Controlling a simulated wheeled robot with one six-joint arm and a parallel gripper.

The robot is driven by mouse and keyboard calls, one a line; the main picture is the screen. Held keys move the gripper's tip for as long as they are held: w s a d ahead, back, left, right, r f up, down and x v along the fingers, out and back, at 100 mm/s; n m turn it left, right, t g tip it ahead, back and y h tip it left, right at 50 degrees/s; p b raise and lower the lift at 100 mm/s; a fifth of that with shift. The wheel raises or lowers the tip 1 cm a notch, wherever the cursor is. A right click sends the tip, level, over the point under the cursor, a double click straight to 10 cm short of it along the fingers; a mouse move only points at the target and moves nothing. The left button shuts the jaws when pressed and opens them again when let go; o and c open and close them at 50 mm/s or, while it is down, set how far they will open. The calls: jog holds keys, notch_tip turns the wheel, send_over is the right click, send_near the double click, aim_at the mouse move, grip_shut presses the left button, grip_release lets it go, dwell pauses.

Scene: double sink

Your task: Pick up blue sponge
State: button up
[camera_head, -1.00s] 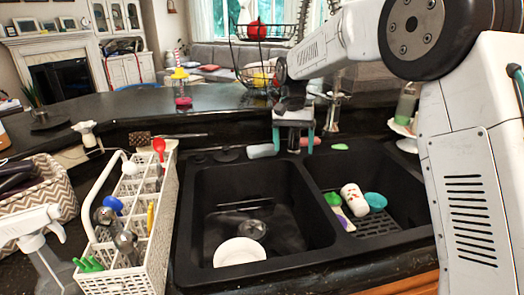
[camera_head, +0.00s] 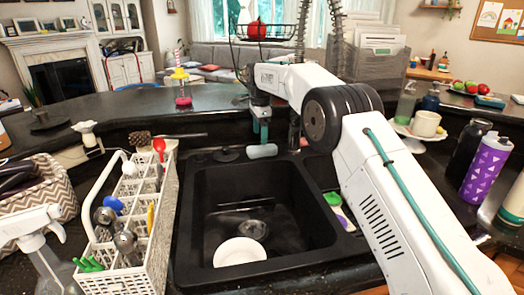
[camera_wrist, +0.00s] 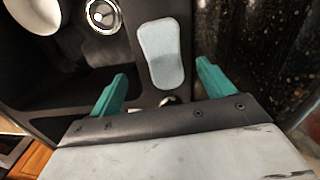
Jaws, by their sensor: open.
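The blue sponge (camera_head: 262,151) is pale grey-blue and lies on the back ledge of the black double sink, behind the left basin. It also shows in the wrist view (camera_wrist: 162,53) as a long, rounded, slightly waisted pad. My gripper (camera_head: 261,134) is right above and behind the sponge in the head view. In the wrist view its teal fingers (camera_wrist: 162,71) are spread apart, one on each side of the sponge's near end, with nothing held between them. I cannot tell how high the fingertips are above the ledge.
A white plate (camera_head: 240,251) lies in the left basin (camera_head: 205,210) near the drain. A white dish rack (camera_head: 140,190) stands left of the sink. A purple bottle (camera_head: 486,168) and other bottles stand at the right. My arm covers most of the right basin.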

aim_at(259, 148)
jog(key=f, duration=0.5)
jog(key=shift+w+a+f, duration=0.15)
jog(key=shift+a+f, duration=0.05)
jog(key=shift+f, duration=0.15)
jog(key=c, duration=1.1)
jog(key=shift+r, duration=0.2)
jog(key=shift+c, duration=0.2)
jog(key=shift+r, duration=1.5)
jog(key=shift+s+r, duration=0.2)
jog(key=shift+s, duration=0.05)
jog(key=s+d+r, duration=0.1)
jog(key=s+d, duration=0.2)
jog(key=s, duration=1.2)
jog(key=shift+r, duration=0.15)
jog(key=shift+s+d, duration=0.1)
